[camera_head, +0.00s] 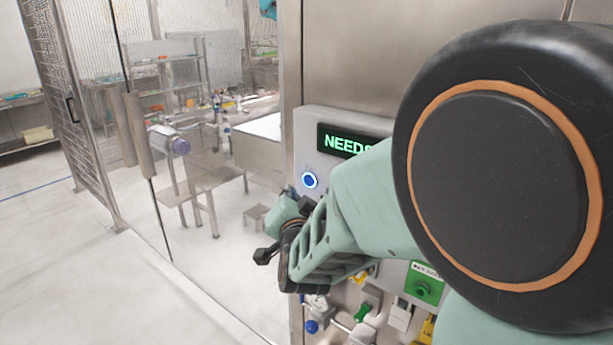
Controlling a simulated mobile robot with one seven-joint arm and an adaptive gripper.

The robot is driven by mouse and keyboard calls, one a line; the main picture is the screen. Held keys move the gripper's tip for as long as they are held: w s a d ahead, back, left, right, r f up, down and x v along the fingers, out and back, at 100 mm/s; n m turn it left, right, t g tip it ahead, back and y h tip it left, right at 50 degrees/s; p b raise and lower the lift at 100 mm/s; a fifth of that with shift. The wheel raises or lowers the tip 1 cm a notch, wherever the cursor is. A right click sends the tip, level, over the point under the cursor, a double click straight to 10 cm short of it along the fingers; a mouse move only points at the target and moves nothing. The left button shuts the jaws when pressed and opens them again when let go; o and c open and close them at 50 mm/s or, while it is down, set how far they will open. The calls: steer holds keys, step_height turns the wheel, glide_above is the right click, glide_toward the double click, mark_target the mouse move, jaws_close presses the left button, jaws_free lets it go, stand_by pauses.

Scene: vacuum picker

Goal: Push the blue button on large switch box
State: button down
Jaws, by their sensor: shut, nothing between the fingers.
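The large switch box (306,140) is a grey box on a steel panel, with a dark display (343,141) showing green letters, partly covered by my arm. The blue button (309,180) is a round, lit blue button with a pale ring, at the left side of the box below the display. It is in plain view. My gripper (305,204) is just below the blue button, seen from behind and partly hidden by my wrist. It looks shut and empty. A small gap shows between it and the button in the picture; I cannot tell the depth between them.
My arm covers much of the box's right and lower part. Below are a green button block (424,283), a green connector (362,312) and a blue knob (311,326). Left of the box is a clear glass door (215,250) with metal frames and tables behind. The floor at left is open.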

mark_target(309, 180)
steer(key=shift+w+d+b, duration=0.9)
steer(key=shift+w+d, duration=0.2)
steer(key=shift+w, duration=0.25)
steer(key=shift+w, duration=0.1)
stand_by(0.5)
steer(key=shift+w+d+b, duration=0.2)
steer(key=shift+w+b, duration=0.05)
steer(key=shift+b, duration=0.35)
steer(key=shift+w+d+b, duration=0.25)
steer(key=shift+b, duration=0.1)
stand_by(0.5)
steer(key=shift+s+a, duration=0.45)
steer(key=shift+s, duration=0.15)
